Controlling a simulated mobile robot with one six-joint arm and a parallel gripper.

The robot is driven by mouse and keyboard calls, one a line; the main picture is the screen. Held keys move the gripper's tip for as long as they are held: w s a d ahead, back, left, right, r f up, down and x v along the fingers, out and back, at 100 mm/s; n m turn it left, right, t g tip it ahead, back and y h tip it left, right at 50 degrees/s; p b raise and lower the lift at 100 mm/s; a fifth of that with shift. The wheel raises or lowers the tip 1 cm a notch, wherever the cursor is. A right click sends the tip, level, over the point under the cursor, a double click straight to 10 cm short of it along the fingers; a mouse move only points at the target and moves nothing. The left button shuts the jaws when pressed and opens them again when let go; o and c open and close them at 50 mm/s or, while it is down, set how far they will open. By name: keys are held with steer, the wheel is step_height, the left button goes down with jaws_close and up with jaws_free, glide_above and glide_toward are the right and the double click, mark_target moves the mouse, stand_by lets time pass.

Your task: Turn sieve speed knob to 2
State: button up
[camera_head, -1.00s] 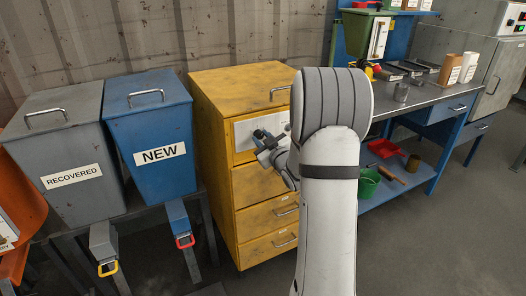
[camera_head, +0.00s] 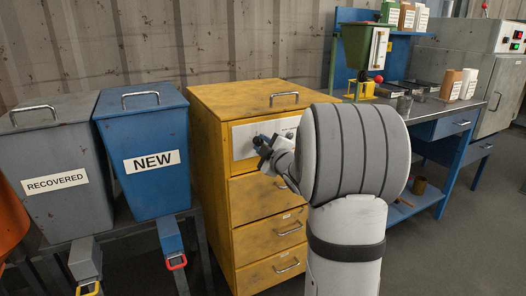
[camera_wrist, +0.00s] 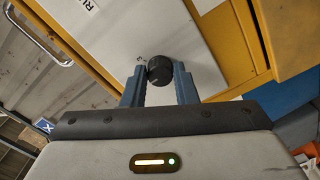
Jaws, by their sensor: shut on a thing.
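A round black knob (camera_wrist: 160,70) sits on the pale control panel (camera_wrist: 195,45) in the wrist view. The panel (camera_head: 241,139) is on the front of the yellow cabinet (camera_head: 225,103), which I see in the head view. My gripper (camera_wrist: 160,78) has its two blue-grey fingers on either side of the knob and is shut on it. In the head view my gripper (camera_head: 265,150) is at the panel, and my arm hides part of the cabinet front. I cannot read the knob's setting marks.
A blue NEW bin (camera_head: 148,165) and a grey RECOVERED bin (camera_head: 52,180) stand left of the cabinet. A workbench (camera_head: 425,105) with a green hopper (camera_head: 364,45) is to the right, and a grey cabinet (camera_head: 455,70) is beyond it.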

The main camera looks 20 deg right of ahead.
stand_by(0.4)
steer(key=o, duration=1)
steer(key=shift+s, duration=0.1)
steer(key=s+p, duration=0.1)
steer(key=s, duration=0.6)
steer(key=shift+s+d, duration=0.15)
steer(key=shift+s, duration=0.2)
steer(key=s+a+r+m+g+h+p, duration=0.3)
steer(key=s+a+r+m+g+p, duration=0.35)
steer(key=r+p, duration=0.6)
steer(key=s+a+r+m+g+p, duration=0.1)
steer(key=s+a+m+g+p, duration=0.1)
steer(key=s, duration=0.5)
steer(key=s+a+r+m+g+y+p, duration=0.1)
steer(key=s+a+r+g+p, duration=0.1)
steer(key=s+a+g+p, duration=0.2)
steer(key=s+a+r+m+g+y+p, duration=0.1)
steer(key=s+a+m+g+p, duration=0.1)
steer(key=s+a+p, duration=0.4)
steer(key=s+g+p, duration=0.1)
steer(key=s+p, duration=0.2)
steer(key=shift+s+a+r+m+p, duration=0.15)
steer(key=shift+s+a+m+p, duration=0.1)
steer(key=shift+s+m+p, duration=0.1)
